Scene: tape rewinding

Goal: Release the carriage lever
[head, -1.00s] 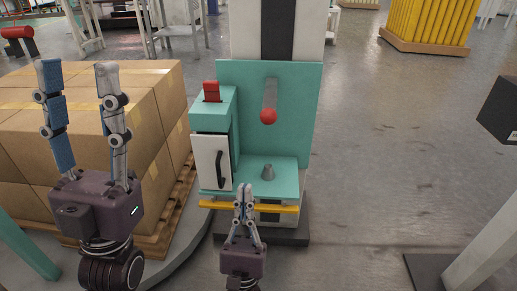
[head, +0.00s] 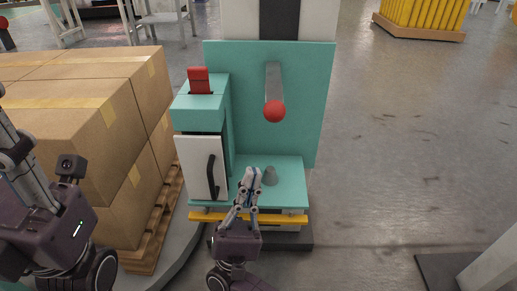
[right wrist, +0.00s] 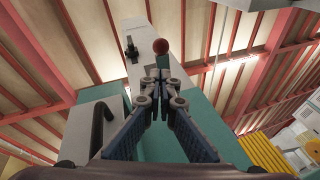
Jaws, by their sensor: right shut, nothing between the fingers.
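The lever (head: 274,88) is a grey bar with a red ball knob (head: 274,111) at its lower end, on the upright teal panel (head: 305,130). The knob also shows in the right wrist view (right wrist: 161,47), beyond my fingertips. My right gripper (head: 250,172) is shut and empty, below and slightly left of the knob and apart from it.
Left of the panel stands a teal box with a red switch (head: 199,80) and a white door with a black handle (head: 212,177). A yellow bar (head: 285,217) crosses the machine's front. Stacked cartons (head: 90,95) fill the left.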

